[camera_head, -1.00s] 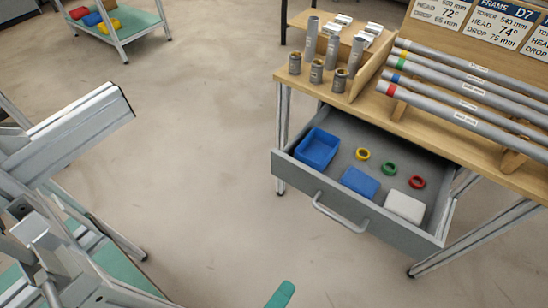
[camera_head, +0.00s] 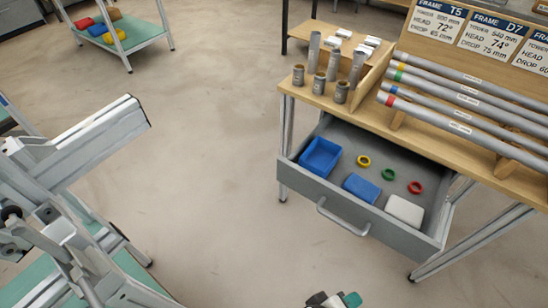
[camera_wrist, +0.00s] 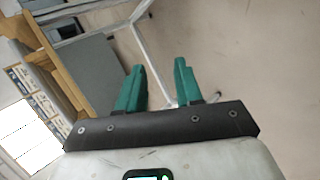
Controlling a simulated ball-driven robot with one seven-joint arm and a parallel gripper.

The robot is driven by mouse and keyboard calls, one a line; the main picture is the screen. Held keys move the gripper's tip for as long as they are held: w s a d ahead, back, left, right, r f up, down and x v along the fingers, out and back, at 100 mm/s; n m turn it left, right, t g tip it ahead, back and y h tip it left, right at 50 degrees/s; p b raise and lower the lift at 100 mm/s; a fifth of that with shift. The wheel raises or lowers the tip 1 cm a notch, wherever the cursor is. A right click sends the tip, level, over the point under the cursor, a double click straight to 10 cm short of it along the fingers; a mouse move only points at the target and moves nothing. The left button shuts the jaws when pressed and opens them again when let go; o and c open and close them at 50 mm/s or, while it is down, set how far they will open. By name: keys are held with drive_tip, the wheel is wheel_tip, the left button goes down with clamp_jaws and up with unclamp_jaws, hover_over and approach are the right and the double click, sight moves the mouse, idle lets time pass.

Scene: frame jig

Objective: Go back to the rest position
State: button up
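My gripper (camera_wrist: 160,66) shows in the wrist view with its two teal fingers apart and nothing between them. In the head view only a small part of my gripper (camera_head: 338,300) shows at the bottom edge, over or near the floor. The open drawer (camera_head: 345,214) of the wooden bench is up and to the right of it in that view. The gripper appears clear of the drawer and bench.
The drawer holds a blue bin (camera_head: 320,157), a blue block (camera_head: 361,188), a white block (camera_head: 405,210) and coloured rings. Tubes (camera_head: 470,95) and grey fittings sit on the bench (camera_head: 420,128). A metal frame (camera_head: 85,150) stands at left. Floor between is clear.

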drive_tip(key=s+d+r+m+g+y+p, duration=0.3)
drive_tip(key=s+d+m+y, duration=0.3)
drive_tip(key=d, duration=0.6)
drive_tip(key=shift+s+r+y+p, duration=0.4)
drive_tip(key=shift+r+y+p, duration=0.25)
drive_tip(key=shift+y, duration=0.45)
